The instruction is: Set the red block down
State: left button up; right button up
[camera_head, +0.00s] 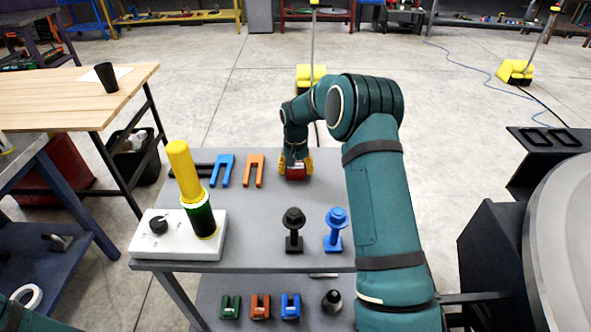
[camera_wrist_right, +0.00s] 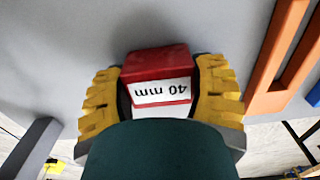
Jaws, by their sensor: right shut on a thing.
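The red block (camera_head: 296,173) is between the yellow-padded fingers of my right gripper (camera_head: 295,166), at the back edge of the grey table (camera_head: 270,198). In the right wrist view the red block (camera_wrist_right: 158,62) shows a white label reading "40 mm", and my right gripper (camera_wrist_right: 160,85) has a finger on each side of it. The block is low over the grey top; I cannot tell whether it touches it. My left gripper is not seen; only a bit of teal arm shows at the bottom left.
Orange (camera_head: 254,170) and blue (camera_head: 222,170) forked pieces lie left of the block. A white box (camera_head: 150,243), a yellow-and-green post (camera_head: 184,170), a black knobbed stand (camera_head: 293,228) and a blue one (camera_head: 335,230) stand nearer. The table's middle is clear.

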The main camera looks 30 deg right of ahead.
jog(key=o, duration=1.3)
jog(key=shift+o, duration=0.2)
notch_tip(320, 180, up, 12)
jog(key=p, duration=0.2)
